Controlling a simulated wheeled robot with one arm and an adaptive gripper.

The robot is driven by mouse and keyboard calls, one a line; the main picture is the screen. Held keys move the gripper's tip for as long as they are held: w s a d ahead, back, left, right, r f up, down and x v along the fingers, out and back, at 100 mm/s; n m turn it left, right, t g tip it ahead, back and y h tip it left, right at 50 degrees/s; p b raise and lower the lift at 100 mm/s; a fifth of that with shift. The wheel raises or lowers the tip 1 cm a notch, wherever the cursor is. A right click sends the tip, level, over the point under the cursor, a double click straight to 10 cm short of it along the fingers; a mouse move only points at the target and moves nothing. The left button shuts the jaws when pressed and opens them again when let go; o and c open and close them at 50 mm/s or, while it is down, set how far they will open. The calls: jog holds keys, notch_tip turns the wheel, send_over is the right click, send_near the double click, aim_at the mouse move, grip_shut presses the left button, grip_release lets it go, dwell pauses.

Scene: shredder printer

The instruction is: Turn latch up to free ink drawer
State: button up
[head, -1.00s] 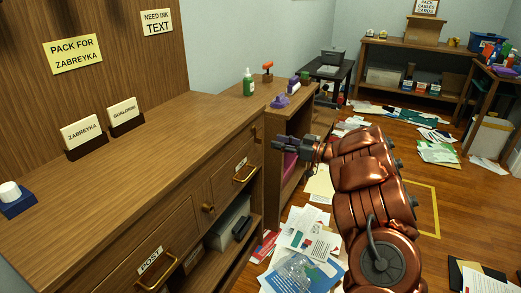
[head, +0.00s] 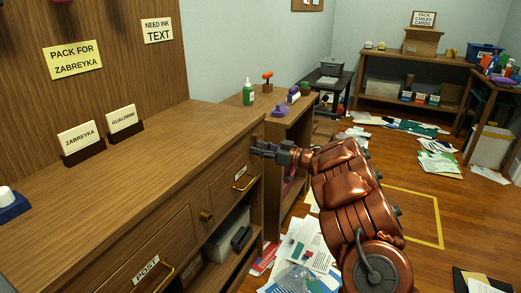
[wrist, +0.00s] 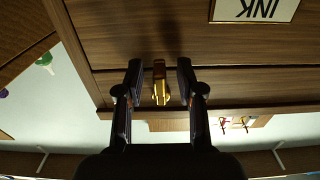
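The brass latch (wrist: 160,84) sits on the wood in the wrist view, where the picture is upside down. It lies between the two fingers of my gripper (wrist: 158,76), with a gap on each side. My gripper is open and also shows in the head view (head: 262,148), close to the right end of the cabinet front. There it hides the latch. The ink drawer (head: 228,186) has a brass handle (head: 245,182) and is closed. Its INK label (wrist: 254,9) is upside down at the top of the wrist view.
The cabinet top (head: 150,155) holds two name cards. A lower stand (head: 290,115) with a green bottle (head: 249,92) and stamps is just beyond my gripper. Papers (head: 305,245) litter the floor below my arm.

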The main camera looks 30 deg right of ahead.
aim_at(257, 132)
grip_shut()
jog(key=shift+d+n, duration=0.1)
jog(key=shift+n, duration=0.2)
dwell(0.3)
jog(key=shift+w+d+r+n+b, duration=0.5)
jog(key=shift+n+b, duration=0.6)
jog(key=shift+n, duration=1.8)
jog(key=shift+w+d+r+n+b, duration=0.15)
jog(key=shift+d+r+n+b, duration=0.65)
jog(key=shift+n, duration=2.1)
jog(key=shift+w+d+r+n+b, duration=0.5)
jog(key=shift+n+b, duration=0.85)
jog(key=shift+n, duration=1.55)
jog(key=shift+s+a+r, duration=0.15)
jog(key=shift+a+r, duration=0.05)
